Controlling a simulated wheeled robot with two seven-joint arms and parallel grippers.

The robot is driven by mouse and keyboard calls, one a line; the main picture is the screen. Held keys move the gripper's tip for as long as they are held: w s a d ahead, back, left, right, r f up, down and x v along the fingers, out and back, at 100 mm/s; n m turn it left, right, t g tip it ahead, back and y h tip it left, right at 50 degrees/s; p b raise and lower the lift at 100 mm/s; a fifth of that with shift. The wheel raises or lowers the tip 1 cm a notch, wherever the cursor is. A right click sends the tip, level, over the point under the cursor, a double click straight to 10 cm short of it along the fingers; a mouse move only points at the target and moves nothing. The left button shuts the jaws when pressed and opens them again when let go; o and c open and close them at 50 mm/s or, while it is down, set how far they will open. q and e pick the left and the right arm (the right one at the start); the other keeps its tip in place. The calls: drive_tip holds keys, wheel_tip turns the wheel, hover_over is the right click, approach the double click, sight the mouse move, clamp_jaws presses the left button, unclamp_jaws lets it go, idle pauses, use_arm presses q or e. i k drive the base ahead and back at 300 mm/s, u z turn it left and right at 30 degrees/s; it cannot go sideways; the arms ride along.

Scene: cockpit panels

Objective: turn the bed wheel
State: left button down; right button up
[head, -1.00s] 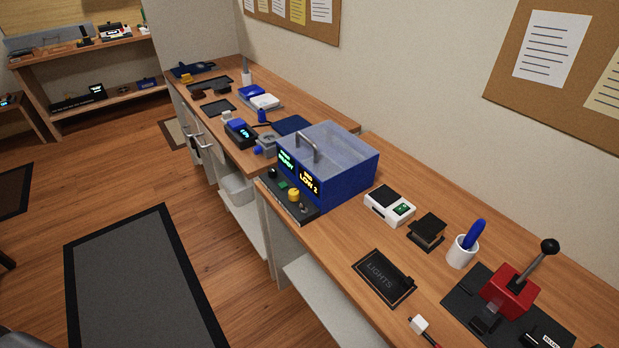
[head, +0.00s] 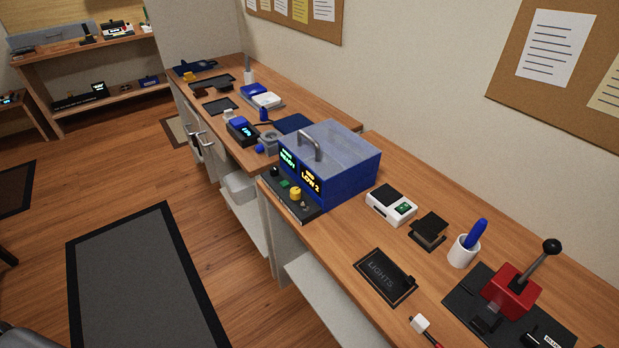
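A dark control panel (head: 308,212) in front of the box carries a yellow knob (head: 296,193) and smaller controls. I cannot tell for certain which part is the bed wheel; no label naming it is readable. Neither of my grippers is in view.
A white device (head: 391,206), a lights plate (head: 385,276), a white cup (head: 463,251) and a red lever unit (head: 510,291) stand along the near counter. A farther counter (head: 236,140) holds more devices. A grey mat (head: 140,275) lies on open floor.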

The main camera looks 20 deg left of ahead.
sight(295, 192)
drive_tip(key=z, duration=0.55)
drive_tip(key=k, duration=1.35)
drive_tip(key=z, duration=0.05)
drive_tip(key=i, duration=0.55)
drive_tip(key=u, duration=0.9)
drive_tip(key=i, duration=1)
drive_tip(key=z, duration=0.15)
